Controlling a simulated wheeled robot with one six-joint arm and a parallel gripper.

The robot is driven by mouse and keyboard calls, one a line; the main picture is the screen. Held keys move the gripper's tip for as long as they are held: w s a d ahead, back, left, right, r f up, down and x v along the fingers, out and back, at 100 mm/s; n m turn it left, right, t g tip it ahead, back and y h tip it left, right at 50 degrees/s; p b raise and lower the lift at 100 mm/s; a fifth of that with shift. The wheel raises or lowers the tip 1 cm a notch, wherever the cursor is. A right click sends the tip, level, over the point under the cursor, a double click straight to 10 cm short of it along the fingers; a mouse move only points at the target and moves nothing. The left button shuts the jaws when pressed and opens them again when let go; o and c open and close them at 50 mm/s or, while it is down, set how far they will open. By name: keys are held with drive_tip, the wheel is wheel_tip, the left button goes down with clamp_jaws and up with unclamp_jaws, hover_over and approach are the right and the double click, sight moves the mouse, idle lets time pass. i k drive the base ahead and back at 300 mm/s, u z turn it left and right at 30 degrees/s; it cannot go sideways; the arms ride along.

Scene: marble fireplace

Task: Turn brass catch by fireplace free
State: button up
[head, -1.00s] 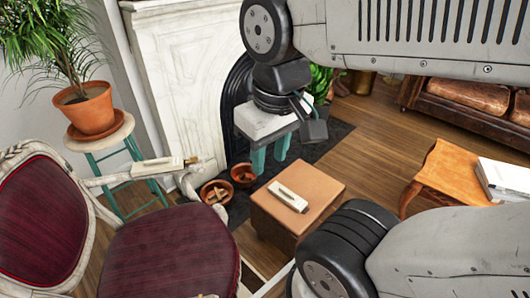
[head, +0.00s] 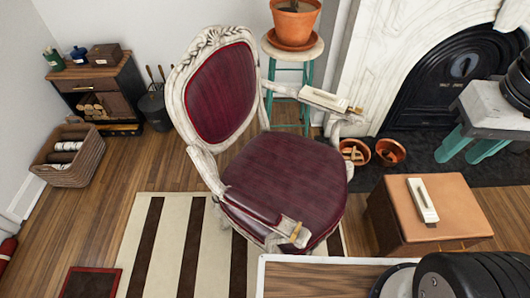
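A cream block with a small brass catch (head: 355,109) at its right end lies on the chair arm nearer the fireplace (head: 440,85). A similar cream block with a brass piece (head: 295,232) lies on the chair's near arm. A third cream block (head: 423,199) lies on the tan-topped box; I cannot tell whether it bears brass. My gripper (head: 458,157) is at the right edge, above and behind the box and in front of the fireplace. Its two teal fingers are apart with nothing visible between them. It is well right of the brass catch.
The red-seated chair (head: 280,185) stands mid-view on a striped rug (head: 160,235). A teal stool (head: 308,75) with a potted plant stands behind it. Two terracotta bowls (head: 389,152) sit by the hearth. A basket (head: 75,160) and cabinet (head: 105,75) are at left.

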sight(358, 110)
drive_tip(key=k, duration=1.25)
drive_tip(key=z, duration=0.85)
drive_tip(key=i, duration=1.3)
drive_tip(key=u, duration=0.75)
drive_tip(key=i, duration=0.35)
drive_tip(key=u, duration=0.25)
